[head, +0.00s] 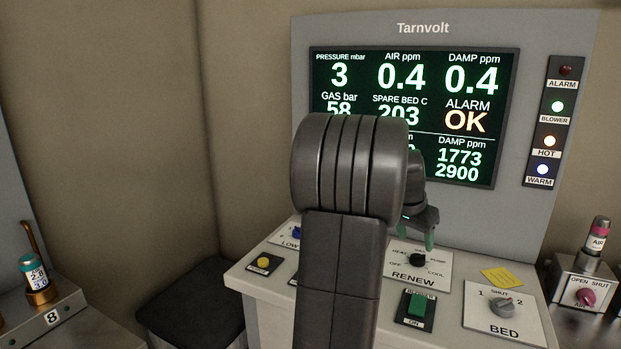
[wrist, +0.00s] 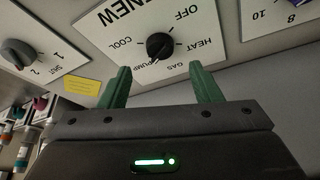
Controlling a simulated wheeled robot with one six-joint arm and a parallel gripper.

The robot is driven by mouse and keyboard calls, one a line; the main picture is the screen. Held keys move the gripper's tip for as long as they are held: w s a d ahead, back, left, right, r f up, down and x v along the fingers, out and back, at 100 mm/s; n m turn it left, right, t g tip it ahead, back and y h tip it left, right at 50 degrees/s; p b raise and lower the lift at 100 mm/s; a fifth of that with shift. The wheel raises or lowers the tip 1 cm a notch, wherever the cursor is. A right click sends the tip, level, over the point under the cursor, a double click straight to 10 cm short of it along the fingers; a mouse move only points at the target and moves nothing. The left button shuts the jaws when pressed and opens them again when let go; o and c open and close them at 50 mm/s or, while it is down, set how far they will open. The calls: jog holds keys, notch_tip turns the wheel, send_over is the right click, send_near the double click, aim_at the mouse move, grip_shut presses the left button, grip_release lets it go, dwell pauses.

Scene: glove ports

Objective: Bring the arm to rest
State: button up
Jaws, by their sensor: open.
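My gripper (head: 418,232) is partly hidden behind my own dark arm in the head view, above the console by the RENEW panel. In the wrist view my gripper (wrist: 160,70) shows two green fingers spread apart with nothing between them. The black RENEW knob (wrist: 160,46) lies beyond the gap between the fingertips, and the fingers appear clear of it. The knob also shows in the head view (head: 418,260), just below the fingers. Its exact setting is hard to read.
A Tarnvolt screen (head: 462,120) stands behind the console, reading ALARM OK. A green blower switch (head: 416,305), a BED knob (head: 502,307) and a yellow note (head: 497,276) lie around the RENEW panel. An AIR valve block (head: 584,290) stands right; a dark stool-like block (head: 190,305) stands left.

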aim_at(418, 256)
jog(key=x, duration=0.7)
jog(key=shift+s, duration=0.1)
jog(key=shift+r+n, duration=0.3)
jog(key=shift+n, duration=0.3)
jog(key=shift+s+d+n+t+y+p, duration=0.1)
jog(key=shift+n+t+y+p, duration=0.3)
jog(key=shift+n, duration=0.65)
jog(key=shift+d+n+t+y+p, duration=0.1)
jog(key=shift+n+t+y+p, duration=0.3)
jog(key=shift+n, duration=0.65)
jog(key=shift+d+n+y, duration=0.1)
jog(key=shift+n+y, duration=0.55)
jog(key=shift+n, duration=0.95)
jog(key=shift+d+n+y, duration=0.1)
jog(key=shift+n+y, duration=0.55)
jog(key=shift+n, duration=0.95)
jog(key=v, duration=0.8)
jog(key=shift+r+b, duration=0.25)
jog(key=shift+b, duration=0.05)
jog(key=shift+s, duration=0.1)
